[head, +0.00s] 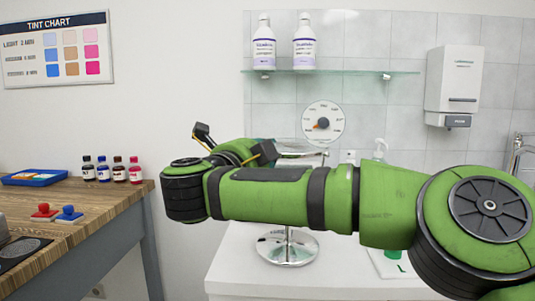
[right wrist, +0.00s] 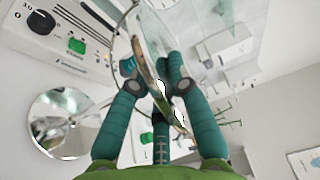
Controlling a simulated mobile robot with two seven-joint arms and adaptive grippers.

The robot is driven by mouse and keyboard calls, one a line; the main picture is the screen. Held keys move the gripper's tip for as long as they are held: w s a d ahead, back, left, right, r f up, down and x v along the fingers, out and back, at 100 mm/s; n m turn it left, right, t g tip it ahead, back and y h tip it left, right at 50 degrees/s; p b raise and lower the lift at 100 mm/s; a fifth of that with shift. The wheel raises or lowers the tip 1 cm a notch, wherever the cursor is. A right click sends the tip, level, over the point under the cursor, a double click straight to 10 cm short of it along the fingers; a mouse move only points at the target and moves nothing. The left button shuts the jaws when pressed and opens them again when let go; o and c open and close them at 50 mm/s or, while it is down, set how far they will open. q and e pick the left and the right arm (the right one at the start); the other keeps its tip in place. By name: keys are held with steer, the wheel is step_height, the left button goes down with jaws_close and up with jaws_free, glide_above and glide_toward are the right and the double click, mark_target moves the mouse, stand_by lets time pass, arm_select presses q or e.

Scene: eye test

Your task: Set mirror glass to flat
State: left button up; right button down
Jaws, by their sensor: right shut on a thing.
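A round table mirror stands on a chrome disc base (head: 287,248) on the white counter. Its stem is mostly hidden behind my right arm. Its glass (head: 300,155) shows as a thin, nearly edge-on strip just above my arm; its exact tilt is hard to tell. My right gripper (head: 234,144) is at the left of the glass, its grip partly hidden by my wrist. In the right wrist view, my right gripper (right wrist: 155,78) is shut on the mirror's rim, with the glass (right wrist: 153,35) between and beyond the fingers. My left gripper is not in view.
A wall dial (head: 322,122) hangs behind the mirror, below a glass shelf (head: 340,72) with two bottles. A dispenser (head: 454,85) is on the right wall. A wooden bench (head: 105,215) with small bottles and stamps stands left. A pump bottle (head: 380,148) stands behind my arm.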

steer(key=c, duration=1.2)
jaws_free()
steer(key=shift+a, duration=0.1)
steer(key=shift+o, duration=0.2)
steer(key=v, duration=1.2)
